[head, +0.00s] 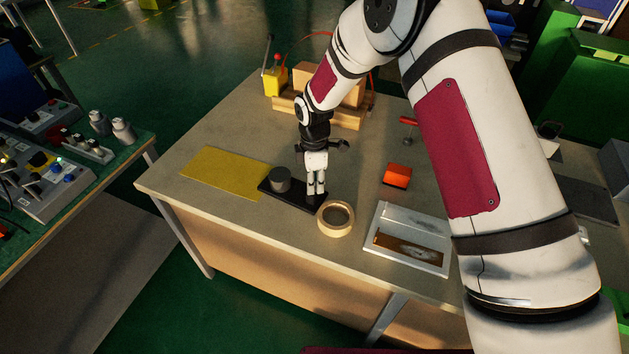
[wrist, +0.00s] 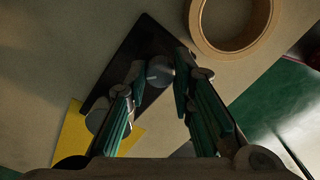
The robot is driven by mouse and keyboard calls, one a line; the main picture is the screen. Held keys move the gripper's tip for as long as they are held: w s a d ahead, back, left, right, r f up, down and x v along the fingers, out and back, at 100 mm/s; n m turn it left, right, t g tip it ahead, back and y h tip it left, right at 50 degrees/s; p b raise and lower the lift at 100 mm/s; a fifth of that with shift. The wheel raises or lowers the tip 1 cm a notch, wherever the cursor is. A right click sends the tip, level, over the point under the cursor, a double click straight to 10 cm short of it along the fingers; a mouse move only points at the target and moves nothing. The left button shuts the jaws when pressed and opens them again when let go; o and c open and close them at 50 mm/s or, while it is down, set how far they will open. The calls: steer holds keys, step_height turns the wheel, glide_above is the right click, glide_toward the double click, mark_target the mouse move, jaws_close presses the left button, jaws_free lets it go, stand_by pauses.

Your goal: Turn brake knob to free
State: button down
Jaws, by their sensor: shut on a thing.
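The brake knob (wrist: 158,74) is a small grey round knob with a pale mark on its face, in the wrist view. It sits on a black base plate (wrist: 150,38), which lies on the bench and also shows in the head view (head: 297,198). My gripper (wrist: 160,71) points down over the right end of the plate, and its fingertips are closed around the knob. In the head view my gripper (head: 316,194) hides most of the knob. A grey cylinder (head: 280,179) stands on the left part of the same plate.
A tan tape roll (head: 335,232) lies close to the plate's right end. A yellow mat (head: 225,172) lies to the left. A framed tray (head: 408,262) and an orange block (head: 397,175) are on the right. A wooden fixture (head: 345,118) stands behind.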

steer(key=m+b, duration=0.1)
steer(key=m, duration=0.2)
steer(key=shift+m, duration=0.4)
steer(key=m+b, duration=0.1)
steer(key=m, duration=0.2)
steer(key=shift+m, duration=0.3)
steer(key=m+b, duration=0.1)
steer(key=m, duration=0.9)
steer(key=shift+a+b, duration=0.1)
steer(key=shift+b, duration=0.2)
steer(key=m, duration=0.3)
steer(key=shift+m, duration=0.3)
steer(key=m, duration=0.3)
steer(key=shift+m, duration=1.9)
steer(key=shift+p, duration=0.3)
